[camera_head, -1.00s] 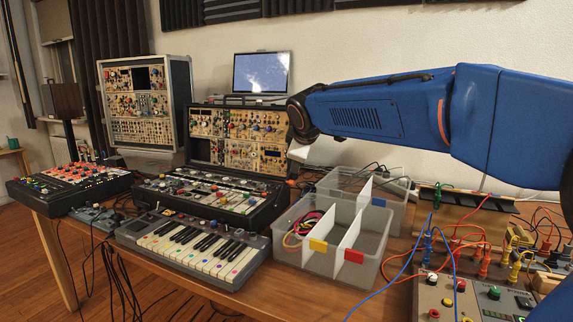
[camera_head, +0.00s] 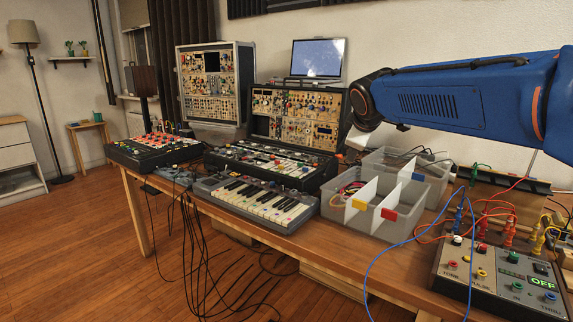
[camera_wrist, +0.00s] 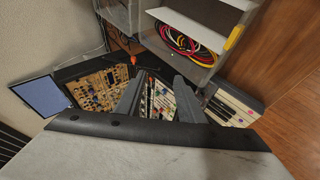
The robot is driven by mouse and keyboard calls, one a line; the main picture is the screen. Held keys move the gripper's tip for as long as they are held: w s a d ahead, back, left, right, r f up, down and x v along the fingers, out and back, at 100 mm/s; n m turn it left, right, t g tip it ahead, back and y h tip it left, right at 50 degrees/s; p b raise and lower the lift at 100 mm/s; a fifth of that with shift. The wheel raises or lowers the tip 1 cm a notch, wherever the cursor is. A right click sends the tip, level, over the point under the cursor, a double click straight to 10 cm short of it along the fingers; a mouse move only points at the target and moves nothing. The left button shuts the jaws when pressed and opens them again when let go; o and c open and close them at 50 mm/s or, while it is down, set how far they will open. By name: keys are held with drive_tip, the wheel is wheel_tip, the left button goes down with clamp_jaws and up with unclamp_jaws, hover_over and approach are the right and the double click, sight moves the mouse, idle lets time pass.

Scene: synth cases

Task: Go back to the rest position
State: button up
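My gripper (camera_wrist: 158,82) shows in the wrist view as two dark grey fingers set apart, with nothing between them. Beyond the fingers lie a synth with sliders and knobs and a tan modular panel (camera_wrist: 97,90), both well below. In the head view my blue arm reaches in from the right edge, above the bench. Its far end is near the clear bins, and the gripper's fingers cannot be made out there.
A wooden bench (camera_head: 330,246) carries a small keyboard (camera_head: 255,203), a divided clear bin (camera_head: 375,220) with cables, a modular case (camera_head: 215,85), a laptop (camera_head: 316,58) and a patch panel (camera_head: 500,275) with several cables. Open floor lies at the left, by a floor lamp (camera_head: 30,60).

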drive_tip(key=s+d+f+m+g, duration=0.1)
drive_tip(key=s+d+f+m, duration=0.2)
drive_tip(key=s+f, duration=0.5)
drive_tip(key=s+d+f+m+g, duration=0.2)
drive_tip(key=s+f+m, duration=0.3)
drive_tip(key=s, duration=1.3)
drive_tip(key=s+d+f+m+g+y, duration=0.1)
drive_tip(key=s+d+f+m, duration=0.3)
drive_tip(key=s+f, duration=0.7)
drive_tip(key=s, duration=0.3)
drive_tip(key=shift+f+g, duration=0.15)
drive_tip(key=shift+g, duration=0.25)
